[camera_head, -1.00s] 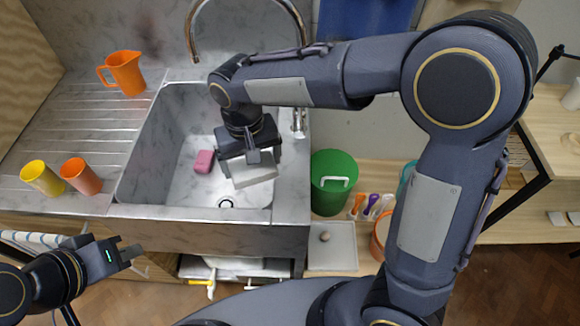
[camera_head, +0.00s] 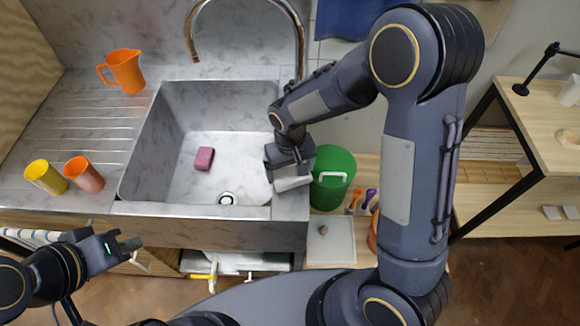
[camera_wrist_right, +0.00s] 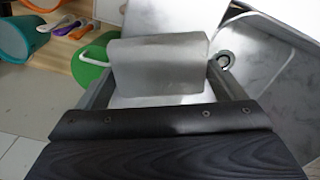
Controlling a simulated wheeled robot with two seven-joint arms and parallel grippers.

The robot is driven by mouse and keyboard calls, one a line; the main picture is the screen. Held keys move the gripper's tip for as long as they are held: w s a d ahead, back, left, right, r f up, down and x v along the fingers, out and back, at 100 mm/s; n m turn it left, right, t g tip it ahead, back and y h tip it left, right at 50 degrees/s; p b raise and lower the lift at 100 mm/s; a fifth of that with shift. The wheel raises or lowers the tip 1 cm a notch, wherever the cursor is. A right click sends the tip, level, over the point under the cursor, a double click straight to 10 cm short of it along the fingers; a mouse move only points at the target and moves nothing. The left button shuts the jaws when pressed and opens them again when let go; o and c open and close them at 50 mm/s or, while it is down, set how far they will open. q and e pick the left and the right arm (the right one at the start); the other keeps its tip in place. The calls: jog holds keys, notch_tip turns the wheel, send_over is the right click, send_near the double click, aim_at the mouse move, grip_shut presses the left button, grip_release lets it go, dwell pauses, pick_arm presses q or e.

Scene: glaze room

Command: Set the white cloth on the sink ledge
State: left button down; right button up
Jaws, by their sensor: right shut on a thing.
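The white cloth (camera_head: 292,184) is a pale folded piece held in my right gripper (camera_head: 288,172). In the right wrist view the cloth (camera_wrist_right: 160,62) lies between the two fingers of that gripper (camera_wrist_right: 160,88), which is shut on it. The cloth is over the right-hand sink ledge (camera_head: 290,208), near its front end. I cannot tell whether it touches the ledge. My left gripper (camera_head: 130,246) is low at the left, in front of the counter, away from the cloth; its finger gap is unclear.
The sink basin (camera_head: 240,150) holds a pink sponge (camera_head: 204,158). A tap (camera_head: 298,40) arches behind. A green bucket (camera_head: 333,170) stands just right of the ledge. An orange jug (camera_head: 124,72), a yellow cup (camera_head: 42,176) and an orange cup (camera_head: 84,174) are on the left drainer.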

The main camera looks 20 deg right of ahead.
aim_at(290, 171)
jog(key=shift+f, duration=0.15)
jog(key=o, duration=0.8)
notch_tip(290, 171, up, 11)
jog(key=s+d+r+m+t+y, duration=0.1)
jog(key=s+d+r+t+y, duration=0.15)
jog(key=s+d+r, duration=0.45)
jog(key=s+d+m+t+y, duration=0.1)
jog(key=s+t, duration=0.2)
jog(key=s, duration=0.8)
jog(key=shift+s+d+f+m+b, duration=0.3)
jog(key=shift+s+d+f+m, duration=0.1)
jog(key=shift+f, duration=0.05)
